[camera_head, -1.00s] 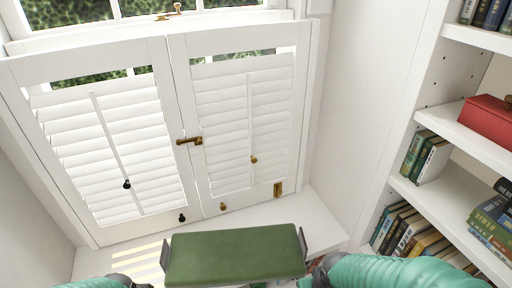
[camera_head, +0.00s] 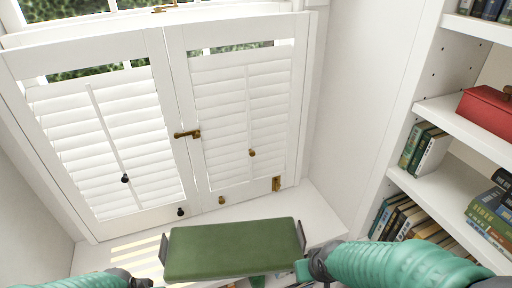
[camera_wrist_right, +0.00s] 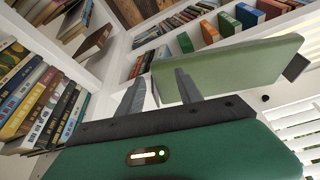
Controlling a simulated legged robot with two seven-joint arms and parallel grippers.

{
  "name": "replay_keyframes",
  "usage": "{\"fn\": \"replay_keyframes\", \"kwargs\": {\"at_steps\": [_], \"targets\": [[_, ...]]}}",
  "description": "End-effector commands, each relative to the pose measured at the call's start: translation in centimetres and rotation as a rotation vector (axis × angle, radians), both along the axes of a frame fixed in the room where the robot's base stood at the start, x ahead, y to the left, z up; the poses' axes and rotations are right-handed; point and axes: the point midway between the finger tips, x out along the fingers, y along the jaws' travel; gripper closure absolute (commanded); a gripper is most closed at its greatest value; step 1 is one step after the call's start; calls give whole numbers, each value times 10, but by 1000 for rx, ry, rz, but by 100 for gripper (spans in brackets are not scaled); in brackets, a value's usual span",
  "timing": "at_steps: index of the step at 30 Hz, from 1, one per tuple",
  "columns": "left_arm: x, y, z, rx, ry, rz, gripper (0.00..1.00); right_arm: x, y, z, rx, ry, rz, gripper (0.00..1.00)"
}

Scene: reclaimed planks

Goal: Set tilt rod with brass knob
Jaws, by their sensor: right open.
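The tilt rod with the brass knob (camera_head: 252,153) runs down the middle of the right shutter panel (camera_head: 222,120). The tilt rod with the black knob (camera_head: 125,179) is on the left panel (camera_head: 105,150). Both sets of louvres look mostly shut. My right gripper (camera_wrist_right: 158,92) is open and empty, its two fingers apart in the right wrist view. In the head view the right arm is at the lower right, below and right of the brass knob and well apart from it. My left arm (camera_head: 115,277) shows at the bottom left; its fingertips are not clear.
A brass latch (camera_head: 187,134) spans the panels' meeting edge. A bookshelf (camera_head: 445,180) with books and a red box (camera_head: 487,108) stands at right. The window seat (camera_head: 318,212) is partly clear.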

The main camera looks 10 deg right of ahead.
Motion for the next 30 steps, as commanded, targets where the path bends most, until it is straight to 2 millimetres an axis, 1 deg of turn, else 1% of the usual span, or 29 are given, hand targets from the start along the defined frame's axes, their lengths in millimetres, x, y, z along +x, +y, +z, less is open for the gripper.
{"fn": "replay_keyframes", "kwargs": {"at_steps": [1, 2, 3, 5, 6, 8, 9, 12, 15, 19, 23, 25, 29, 30], "targets": [[0, 0, -14, 0, 1, 0, 57, 27, -3, -10, -3, -77, 8, 57], [0, 0, -19, 0, 1, 0, 57, 47, -4, -10, -5, -142, 16, 57], [0, 0, -27, 0, 1, 0, 57, 76, -5, -8, -9, -235, 26, 57], [1, 0, -37, 0, 1, 0, 57, 117, 1, -3, -10, -381, 39, 57], [1, 0, -43, 0, 1, 0, 57, 141, 8, 3, -3, -477, 52, 57], [0, 0, -52, 0, 1, 0, 57, 175, 17, 13, 15, -621, 73, 57], [0, 0, -58, 0, 0, 0, 57, 194, 24, 22, 31, -715, 91, 57], [0, 0, -71, 0, 0, 0, 57, 229, 41, 46, 78, -932, 138, 57], [-1, 0, -78, 0, -1, 0, 57, 246, 55, 66, 124, -1090, 179, 57], [-1, 0, -81, 0, -1, 0, 57, 253, 64, 82, 159, -1190, 209, 57], [0, 0, -79, 0, -1, 0, 57, 263, 68, 87, 164, -1205, 215, 57], [0, 0, -79, 0, 0, 0, 57, 274, 71, 86, 164, -1204, 215, 57], [0, 0, -77, 0, 0, 0, 57, 305, 79, 86, 163, -1203, 214, 57], [0, 0, -77, 0, 0, 0, 57, 316, 82, 86, 163, -1202, 214, 57]]}}
